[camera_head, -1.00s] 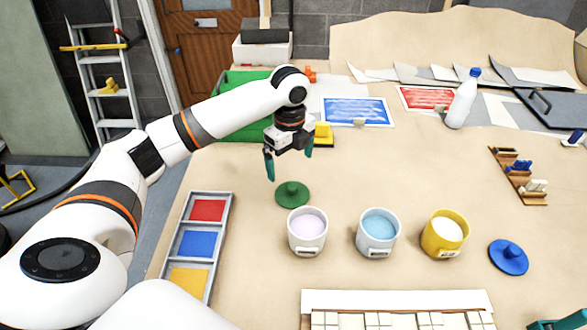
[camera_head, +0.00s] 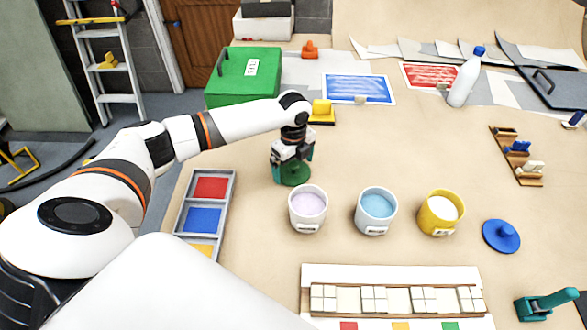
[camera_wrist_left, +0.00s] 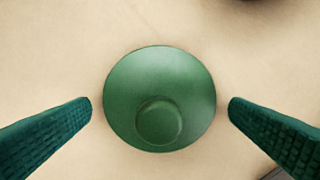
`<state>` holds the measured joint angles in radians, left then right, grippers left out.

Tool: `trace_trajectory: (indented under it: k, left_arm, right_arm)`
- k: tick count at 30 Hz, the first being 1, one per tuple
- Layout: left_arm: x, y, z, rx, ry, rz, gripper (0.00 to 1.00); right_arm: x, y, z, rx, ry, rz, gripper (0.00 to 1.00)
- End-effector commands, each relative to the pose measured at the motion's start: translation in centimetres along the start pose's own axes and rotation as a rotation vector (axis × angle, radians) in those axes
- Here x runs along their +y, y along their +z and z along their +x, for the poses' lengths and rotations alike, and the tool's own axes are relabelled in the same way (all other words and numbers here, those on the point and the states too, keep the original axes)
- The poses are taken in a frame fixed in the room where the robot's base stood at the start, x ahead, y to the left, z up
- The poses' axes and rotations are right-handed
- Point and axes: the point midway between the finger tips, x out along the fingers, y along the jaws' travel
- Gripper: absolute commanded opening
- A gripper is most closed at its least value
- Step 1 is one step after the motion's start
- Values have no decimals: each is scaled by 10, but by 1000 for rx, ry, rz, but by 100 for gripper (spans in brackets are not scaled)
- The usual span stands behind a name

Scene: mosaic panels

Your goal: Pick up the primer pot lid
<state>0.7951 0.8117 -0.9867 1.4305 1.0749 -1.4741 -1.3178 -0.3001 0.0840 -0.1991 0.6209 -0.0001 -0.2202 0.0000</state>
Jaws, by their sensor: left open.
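A round green lid with a knob (camera_head: 295,174) lies on the bench, left of and behind the lilac-filled white pot (camera_head: 308,208). In the left wrist view the lid (camera_wrist_left: 160,98) lies between the two teal fingers, with bare bench showing on both sides of it. My left gripper (camera_head: 293,166) is open and low over this lid, pointing down and partly hiding it. A blue lid with a knob (camera_head: 501,237) lies at the right. A blue-filled white pot (camera_head: 376,210) and a yellow pot with white contents (camera_head: 440,212) stand open. The pot labels are too small to read.
A three-part colour tray (camera_head: 232,190) lies under my left arm. A green box (camera_head: 243,90) stands behind. A tile strip (camera_head: 348,299) lies in front, a teal tool (camera_head: 546,304) at front right, and a white bottle (camera_head: 464,82) at the back.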

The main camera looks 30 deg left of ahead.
Motion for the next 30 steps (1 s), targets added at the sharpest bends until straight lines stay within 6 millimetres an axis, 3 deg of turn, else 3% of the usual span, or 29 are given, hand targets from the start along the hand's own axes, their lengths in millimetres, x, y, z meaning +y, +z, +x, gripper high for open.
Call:
trace_trajectory:
  k: [9,16,26,30]
  left_arm:
    - [0,0,7,0,1,1,100]
    - [0,0,7,0,1,1,64]
    - [0,0,5,0,2,0,63]
    - [1,0,-8,0,5,0,63]
  right_arm:
    - [5,1,-1,-2,5,2,36]
    - [7,2,-1,-3,8,3,36]
    - [6,1,0,-2,7,2,36]
    - [4,1,3,-1,5,1,36]
